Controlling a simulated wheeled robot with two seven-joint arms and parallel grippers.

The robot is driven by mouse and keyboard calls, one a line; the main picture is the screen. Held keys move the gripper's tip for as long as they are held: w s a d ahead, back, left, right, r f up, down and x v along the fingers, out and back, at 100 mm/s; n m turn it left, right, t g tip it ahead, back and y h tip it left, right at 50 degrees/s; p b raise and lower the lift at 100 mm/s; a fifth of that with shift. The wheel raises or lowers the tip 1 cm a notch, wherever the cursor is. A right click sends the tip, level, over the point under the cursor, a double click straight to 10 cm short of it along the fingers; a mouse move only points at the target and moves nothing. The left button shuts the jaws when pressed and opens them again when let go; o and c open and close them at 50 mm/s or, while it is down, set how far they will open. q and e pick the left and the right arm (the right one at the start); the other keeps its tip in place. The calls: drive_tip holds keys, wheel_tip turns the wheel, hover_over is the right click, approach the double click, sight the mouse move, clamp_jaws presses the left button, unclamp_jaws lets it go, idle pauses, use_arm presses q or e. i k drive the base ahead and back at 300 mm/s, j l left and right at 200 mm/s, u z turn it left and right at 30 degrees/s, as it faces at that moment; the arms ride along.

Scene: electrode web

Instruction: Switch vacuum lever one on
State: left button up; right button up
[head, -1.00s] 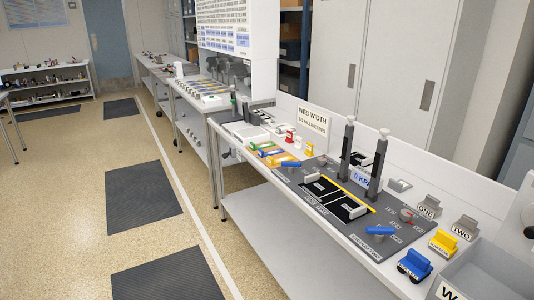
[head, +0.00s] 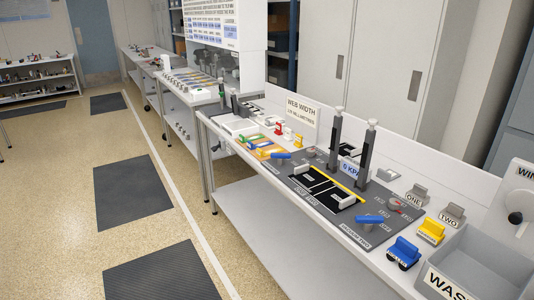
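A dark grey panel (head: 318,212) lies on the white bench and carries two blue levers. The far blue lever (head: 281,156) sits at the panel's far left corner. Its label is too small to read. The near blue lever (head: 369,219) sits at the panel's near end, beside a label that seems to read VACUUM TWO (head: 355,237), so the far one is likely vacuum lever one. Both handles lie roughly sideways; I cannot tell on from off. Neither of my grippers is in view.
Two tall dark posts (head: 336,140) (head: 368,150) stand at the panel's back, near a KPA display (head: 349,170). A red-marked dial (head: 395,205), blue block (head: 403,252), yellow block (head: 431,231) and grey waste bin (head: 485,262) are at right.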

sight(280, 157)
drive_tip(key=i+j+u, duration=0.15)
drive_tip(key=i+j, duration=0.35)
drive_tip(key=i, duration=0.15)
drive_tip(key=i+j+u, duration=0.1)
drive_tip(key=i+j, duration=0.35)
drive_tip(key=i, duration=0.2)
